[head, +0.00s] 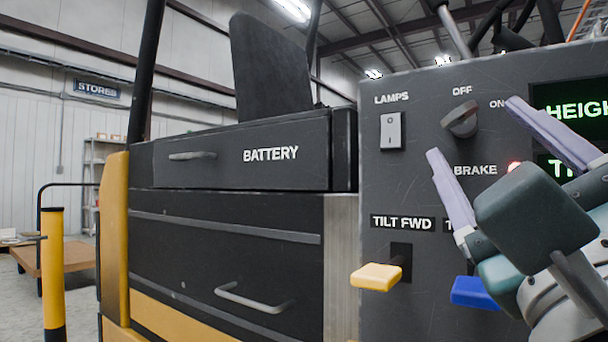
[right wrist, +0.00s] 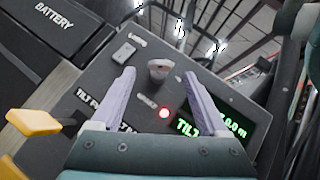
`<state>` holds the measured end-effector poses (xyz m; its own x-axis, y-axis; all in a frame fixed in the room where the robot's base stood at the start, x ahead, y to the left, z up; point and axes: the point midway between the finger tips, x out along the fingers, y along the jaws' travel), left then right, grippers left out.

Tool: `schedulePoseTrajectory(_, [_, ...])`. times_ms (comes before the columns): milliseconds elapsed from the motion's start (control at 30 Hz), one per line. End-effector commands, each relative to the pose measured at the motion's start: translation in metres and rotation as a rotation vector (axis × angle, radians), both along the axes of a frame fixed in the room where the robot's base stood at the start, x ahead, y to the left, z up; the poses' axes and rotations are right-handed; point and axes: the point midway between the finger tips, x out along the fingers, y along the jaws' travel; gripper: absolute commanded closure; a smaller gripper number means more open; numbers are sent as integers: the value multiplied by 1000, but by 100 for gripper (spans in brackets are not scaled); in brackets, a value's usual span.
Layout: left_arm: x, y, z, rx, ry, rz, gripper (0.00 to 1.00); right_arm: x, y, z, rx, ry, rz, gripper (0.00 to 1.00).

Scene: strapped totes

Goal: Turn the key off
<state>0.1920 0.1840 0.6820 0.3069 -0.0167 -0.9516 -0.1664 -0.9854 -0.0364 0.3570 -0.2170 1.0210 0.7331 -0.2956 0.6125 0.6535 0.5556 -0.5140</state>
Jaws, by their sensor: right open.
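The key (head: 461,120) is a grey round switch with a raised grip on the dark control panel (head: 400,170). The labels OFF and ON stand above it and to its upper right. Its grip slants up to the right, toward ON. My right gripper (head: 472,128) is open, its two pale lilac fingers spread in front of the panel with nothing between them. In the right wrist view the key (right wrist: 158,70) shows between and beyond the fingertips (right wrist: 159,74); I see no contact. My left gripper is not in view.
A LAMPS rocker switch (head: 392,131) is left of the key. A red brake light (head: 514,166) and green displays (head: 575,110) are to the right. Yellow (head: 376,277) and blue (head: 474,292) levers stick out below. The battery drawer (head: 240,155) is left of the panel.

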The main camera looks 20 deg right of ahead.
Motion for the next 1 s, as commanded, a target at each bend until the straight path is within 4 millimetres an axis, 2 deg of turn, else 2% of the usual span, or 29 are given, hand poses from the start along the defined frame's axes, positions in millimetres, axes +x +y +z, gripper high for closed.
schedulePoseTrajectory(33, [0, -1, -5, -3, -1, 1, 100, 0, -2, -4, 14, -7, -2, 22])
schedulePoseTrajectory(167, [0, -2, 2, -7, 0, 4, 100, 8, -7, 6, 23, -12, -5, 22])
schedulePoseTrajectory(400, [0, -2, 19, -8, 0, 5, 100, 40, -20, 37, 21, -13, -5, 22])
schedulePoseTrajectory(600, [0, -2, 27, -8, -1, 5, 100, 63, -30, 53, 19, -10, -3, 22])
schedulePoseTrajectory(767, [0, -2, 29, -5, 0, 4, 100, 71, -33, 58, 18, -8, -4, 22])
schedulePoseTrajectory(1000, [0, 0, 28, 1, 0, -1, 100, 72, -33, 58, 17, -7, -3, 22])
